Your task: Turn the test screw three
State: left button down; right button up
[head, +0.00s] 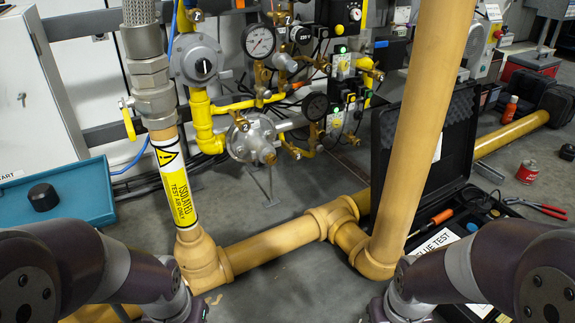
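I cannot single out the test screw; the fittings are small at this distance. The gas train at the back centre has a round grey regulator (252,138), a dial gauge (258,41), a second dark gauge (315,107) and a valve block (345,90) with brass fittings. A screwdriver with an orange handle (437,219) lies at the open black case. My arms come in from the lower left and lower right, ending low, apart from the gas train. The fingers of both grippers are out of view, below the bottom edge.
A yellow pipe (270,245) crosses in front of the train, and a tall yellow pipe (412,130) rises at the right. A black case (457,135) stands open behind it. A teal tray (88,208) holds a black knob at left. Red pliers (535,208) and a can (527,172) lie right.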

aim_at(296, 155)
jog(key=i+j+z, duration=0.1)
jog(key=z, duration=0.3)
jog(key=i+j+z, duration=0.2)
jog(key=z, duration=0.25)
jog(key=i+j+z, duration=0.25)
jog(key=z, duration=0.15)
